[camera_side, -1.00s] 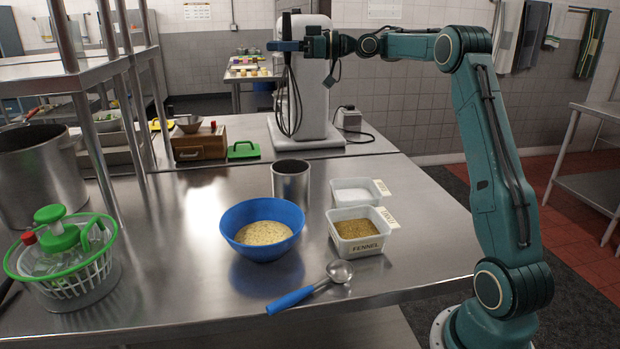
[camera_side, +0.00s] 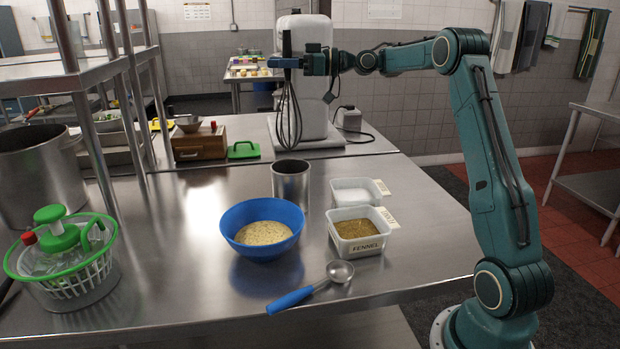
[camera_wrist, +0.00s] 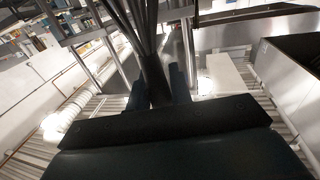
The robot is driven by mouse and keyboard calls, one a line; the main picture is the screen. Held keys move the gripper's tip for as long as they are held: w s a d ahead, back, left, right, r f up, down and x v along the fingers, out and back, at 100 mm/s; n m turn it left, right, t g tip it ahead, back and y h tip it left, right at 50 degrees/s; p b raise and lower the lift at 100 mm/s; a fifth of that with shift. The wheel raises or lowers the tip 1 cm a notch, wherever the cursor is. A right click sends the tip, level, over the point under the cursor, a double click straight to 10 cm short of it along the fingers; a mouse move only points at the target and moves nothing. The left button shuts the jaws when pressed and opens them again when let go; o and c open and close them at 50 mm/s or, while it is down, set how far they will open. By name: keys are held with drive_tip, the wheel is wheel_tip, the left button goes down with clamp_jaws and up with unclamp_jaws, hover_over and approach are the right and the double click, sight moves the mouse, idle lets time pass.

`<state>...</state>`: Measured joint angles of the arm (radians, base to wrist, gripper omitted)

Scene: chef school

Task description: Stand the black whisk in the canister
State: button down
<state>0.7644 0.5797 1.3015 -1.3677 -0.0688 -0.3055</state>
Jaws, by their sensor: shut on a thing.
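The black whisk (camera_side: 288,108) hangs upright in my gripper (camera_side: 287,62), handle up and wire loops down. My gripper is shut on its handle; the whisk also shows between the fingers in the wrist view (camera_wrist: 153,70). The canister (camera_side: 291,184) is a plain metal cylinder, open at the top, standing on the steel table. In the side view the whisk's lower end is just above the canister's rim, apart from it. I cannot tell exactly how they line up in depth.
A blue bowl (camera_side: 262,245) stands close in front of the canister. A fennel tub (camera_side: 358,246) and a white tub (camera_side: 356,190) are to its right. A blue-handled scoop (camera_side: 290,300) lies in front. A stand mixer (camera_side: 315,80) is behind the whisk in the side view.

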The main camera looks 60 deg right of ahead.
sight(294, 109)
drive_tip(key=shift+f, duration=5.65)
drive_tip(key=c, duration=1.2)
unclamp_jaws()
drive_tip(key=shift+s, duration=0.1)
drive_tip(key=shift+s+d, duration=0.35)
drive_tip(key=shift+v, duration=0.95)
drive_tip(key=shift+r, duration=3.5)
